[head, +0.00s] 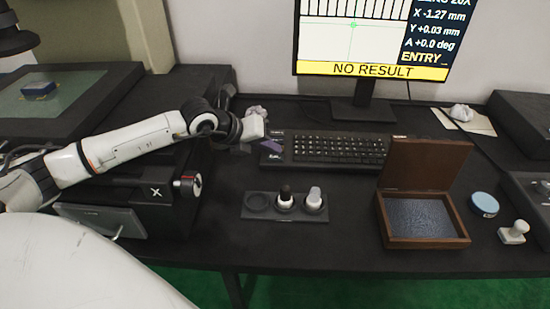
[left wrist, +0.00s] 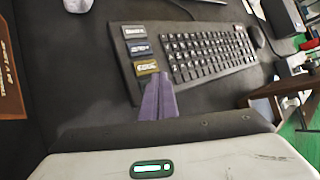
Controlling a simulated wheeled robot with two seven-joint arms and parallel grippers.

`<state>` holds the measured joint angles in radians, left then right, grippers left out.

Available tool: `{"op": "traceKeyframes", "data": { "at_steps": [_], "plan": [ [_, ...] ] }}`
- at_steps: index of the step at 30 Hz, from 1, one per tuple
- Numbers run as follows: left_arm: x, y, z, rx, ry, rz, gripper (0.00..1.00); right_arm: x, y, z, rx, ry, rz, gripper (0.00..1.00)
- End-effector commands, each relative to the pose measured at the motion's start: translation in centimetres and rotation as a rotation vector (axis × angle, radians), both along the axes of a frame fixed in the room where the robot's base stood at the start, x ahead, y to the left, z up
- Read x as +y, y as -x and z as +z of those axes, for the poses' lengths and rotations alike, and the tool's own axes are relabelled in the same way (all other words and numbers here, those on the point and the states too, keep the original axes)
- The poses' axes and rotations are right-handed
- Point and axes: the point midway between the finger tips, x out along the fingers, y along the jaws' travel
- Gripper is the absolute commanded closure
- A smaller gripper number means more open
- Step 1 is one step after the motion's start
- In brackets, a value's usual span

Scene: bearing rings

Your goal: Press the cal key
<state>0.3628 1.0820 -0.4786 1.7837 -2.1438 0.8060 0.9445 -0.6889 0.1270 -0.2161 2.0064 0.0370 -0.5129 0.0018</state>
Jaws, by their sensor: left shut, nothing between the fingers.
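The black keyboard (head: 335,148) lies on the desk below the monitor. In the left wrist view, three large keys sit in a column at its left end: a grey key (left wrist: 134,31), a blue key (left wrist: 140,47) and an olive-yellow key (left wrist: 147,67). Their lettering is too small to read surely, so I cannot tell which is the cal key. My left gripper (head: 268,146) is shut and empty, with its purple fingers (left wrist: 158,82) just beside the yellow key. Contact cannot be told. In the head view the arm and fingers hide part of this key column.
The monitor (head: 360,69) shows "NO RESULT" and "ENTRY". A holder (head: 258,215) with dark and white knobs stands in front of the keyboard. An open wooden box (head: 425,243), a blue round tin (head: 485,204) and a white-handled stamp (head: 514,232) stand to the right.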

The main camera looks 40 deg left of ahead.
Motion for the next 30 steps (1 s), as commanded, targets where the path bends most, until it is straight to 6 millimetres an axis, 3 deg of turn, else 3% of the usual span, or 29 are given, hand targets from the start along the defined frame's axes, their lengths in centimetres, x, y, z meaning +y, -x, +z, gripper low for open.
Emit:
{"op": "traceKeyframes", "data": {
  "at_steps": [30],
  "plan": [
    [-0.3, 0.3, -1.7, 0.013, 0.004, -0.004, 1.0, 0.0, -0.1, -0.9, -0.001, 0.0, 0.0, 0.43]
  ]
}}
